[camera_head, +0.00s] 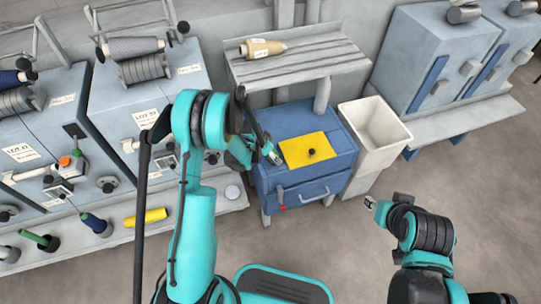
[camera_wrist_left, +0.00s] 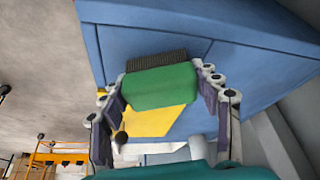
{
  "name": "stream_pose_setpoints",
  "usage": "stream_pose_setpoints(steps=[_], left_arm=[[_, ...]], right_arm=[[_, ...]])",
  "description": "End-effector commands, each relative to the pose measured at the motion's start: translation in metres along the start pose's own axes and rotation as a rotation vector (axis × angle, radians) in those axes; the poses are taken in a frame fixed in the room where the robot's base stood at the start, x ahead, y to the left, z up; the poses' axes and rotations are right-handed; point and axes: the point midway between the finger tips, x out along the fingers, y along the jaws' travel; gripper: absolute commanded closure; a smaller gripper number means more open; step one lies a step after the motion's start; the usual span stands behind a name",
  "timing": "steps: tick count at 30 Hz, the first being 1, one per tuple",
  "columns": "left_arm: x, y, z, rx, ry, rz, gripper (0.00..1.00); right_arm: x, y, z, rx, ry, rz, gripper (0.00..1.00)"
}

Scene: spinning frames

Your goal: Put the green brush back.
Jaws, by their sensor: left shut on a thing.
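The green brush (camera_wrist_left: 160,87) has a green block body and dark bristles (camera_wrist_left: 157,61). In the left wrist view it sits between the two fingers of my left gripper (camera_wrist_left: 165,98), which is shut on it. In the head view my left gripper (camera_head: 271,156) is at the left part of the blue cabinet's top (camera_head: 338,142), beside a yellow sheet (camera_head: 296,153). The brush is not clearly visible there. My right gripper (camera_head: 371,203) is off to the right, in front of the white bin; its fingers are too small to judge.
A white bin (camera_head: 386,148) stands right of the cabinet. A slatted shelf (camera_head: 300,68) behind holds a tan cone (camera_head: 262,48). Spinning machines (camera_head: 35,140) with bobbins line the left. The floor at the right is clear.

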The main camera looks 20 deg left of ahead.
Motion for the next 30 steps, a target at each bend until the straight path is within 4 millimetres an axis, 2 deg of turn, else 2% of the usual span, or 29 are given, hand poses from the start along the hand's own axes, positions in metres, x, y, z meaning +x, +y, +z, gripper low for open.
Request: stream_pose_setpoints(steps=[5,6,7,8,17,20,23,30], left_arm=[[0.003,0.0,0.001,0.0,0.0,0.0,0.69],[0.002,0.0,0.001,0.0,0.0,0.0,0.27],[0.002,0.0,0.001,0.0,0.0,0.0,0.19],[0.002,0.0,0.001,0.0,0.0,0.0,0.17],[0.001,0.0,0.001,0.0,0.0,0.0,0.17],[-0.006,0.0,-0.001,0.0,0.0,0.0,0.17],[-0.023,0.0,-0.001,-0.001,0.0,0.0,0.17],[-0.078,0.0,-0.002,-0.002,0.0,0.0,0.17]], right_arm=[[0.0,0.0,0.0,0.0,0.0,0.0,0.6],[0.0,0.0,0.0,0.0,0.0,0.0,0.6],[0.0,0.0,0.0,0.0,0.0,0.0,0.6],[0.0,0.0,0.0,0.0,0.0,0.0,0.6],[0.0,0.0,0.0,0.0,0.0,0.0,0.6],[-0.002,0.0,-0.002,0.0,0.0,0.0,0.6],[-0.009,0.0,-0.006,0.0,0.0,0.0,0.6],[-0.026,0.0,-0.019,0.0,0.0,0.0,0.6]])
